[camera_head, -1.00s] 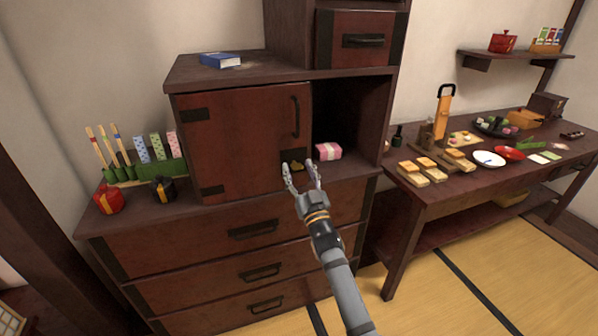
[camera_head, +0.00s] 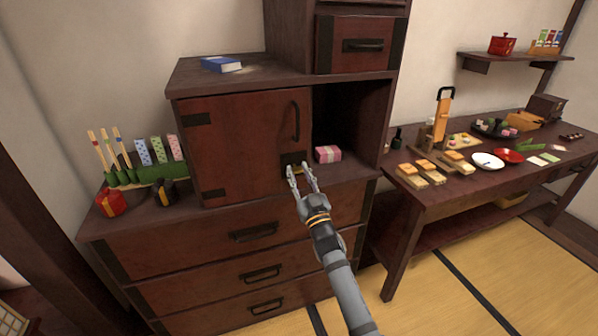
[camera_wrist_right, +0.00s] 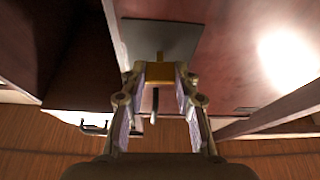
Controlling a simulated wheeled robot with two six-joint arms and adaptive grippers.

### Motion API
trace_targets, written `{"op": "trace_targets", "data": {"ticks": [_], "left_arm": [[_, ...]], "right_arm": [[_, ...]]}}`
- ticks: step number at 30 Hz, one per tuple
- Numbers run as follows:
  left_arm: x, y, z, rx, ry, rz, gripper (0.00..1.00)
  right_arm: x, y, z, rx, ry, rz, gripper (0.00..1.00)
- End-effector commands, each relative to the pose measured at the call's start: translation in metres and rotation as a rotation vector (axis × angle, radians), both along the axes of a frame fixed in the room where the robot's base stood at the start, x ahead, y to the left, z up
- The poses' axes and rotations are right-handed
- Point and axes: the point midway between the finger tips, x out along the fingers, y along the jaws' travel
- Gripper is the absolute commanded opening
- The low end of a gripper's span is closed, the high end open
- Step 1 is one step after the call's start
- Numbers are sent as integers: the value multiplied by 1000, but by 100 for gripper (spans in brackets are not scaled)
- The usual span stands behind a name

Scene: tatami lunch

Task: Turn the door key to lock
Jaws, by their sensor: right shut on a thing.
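The cabinet door (camera_head: 243,138) is dark red-brown and closed, with a black vertical handle (camera_head: 295,118). A dark lock plate (camera_head: 292,158) sits at its lower right corner, and shows as a grey plate in the right wrist view (camera_wrist_right: 160,38). The brass key (camera_wrist_right: 158,72) is at the plate, between the fingers of my right gripper (camera_wrist_right: 155,92). My right gripper (camera_head: 302,170) is shut on the key, its fingers pointing at the door. In the head view the fingers hide most of the key. My left gripper is not in view.
A pink box (camera_head: 327,154) stands in the open compartment just right of the door. A dark pot (camera_head: 164,191) and a red pot (camera_head: 111,202) stand on the ledge to the left. Drawers (camera_head: 250,235) lie below. A side table (camera_head: 450,195) stands at the right.

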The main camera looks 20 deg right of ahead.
Motion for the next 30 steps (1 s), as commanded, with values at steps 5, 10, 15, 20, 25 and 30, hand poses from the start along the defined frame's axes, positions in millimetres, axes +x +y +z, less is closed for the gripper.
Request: {"op": "trace_targets", "data": {"ticks": [5, 10, 15, 20, 25, 30], "left_arm": [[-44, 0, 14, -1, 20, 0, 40], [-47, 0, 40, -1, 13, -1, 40], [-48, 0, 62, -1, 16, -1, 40], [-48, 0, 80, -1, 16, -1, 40], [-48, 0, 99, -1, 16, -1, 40], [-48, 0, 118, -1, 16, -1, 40]], "right_arm": [[0, -1, 7, -115, 2, 0, 0], [0, -2, 8, -267, -3, 0, 0], [0, -2, 7, -428, -11, 1, 0], [0, -2, 6, -581, -16, 1, 0], [0, -3, 7, -742, -22, 0, 0], [0, -3, 7, -903, -29, 0, 0]]}}
